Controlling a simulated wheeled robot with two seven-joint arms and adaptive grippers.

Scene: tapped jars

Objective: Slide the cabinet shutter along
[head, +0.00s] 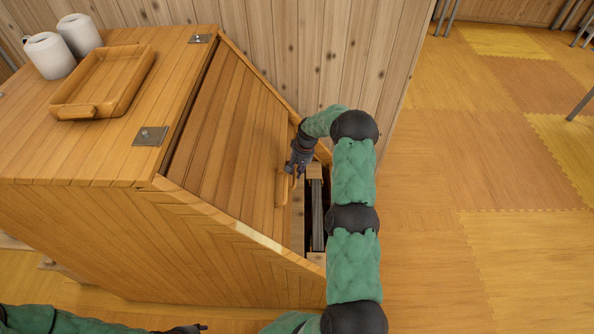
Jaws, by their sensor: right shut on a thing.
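The cabinet shutter (228,150) is a sloping wooden slatted panel on the front of the wooden cabinet (110,240). A gap shows at its lower right end, with narrow upright items (317,215) inside. A wooden handle (281,188) sits near the shutter's lower edge. My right gripper (293,172) is at the upper end of this handle and shut on it; its fingertips are partly hidden. My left gripper (198,328) is at the bottom edge of the view, away from the shutter, and too little of it shows to tell its opening.
A plank wall (300,50) stands behind. The matted floor (440,180) to the right is clear, with metal legs at the far edge.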

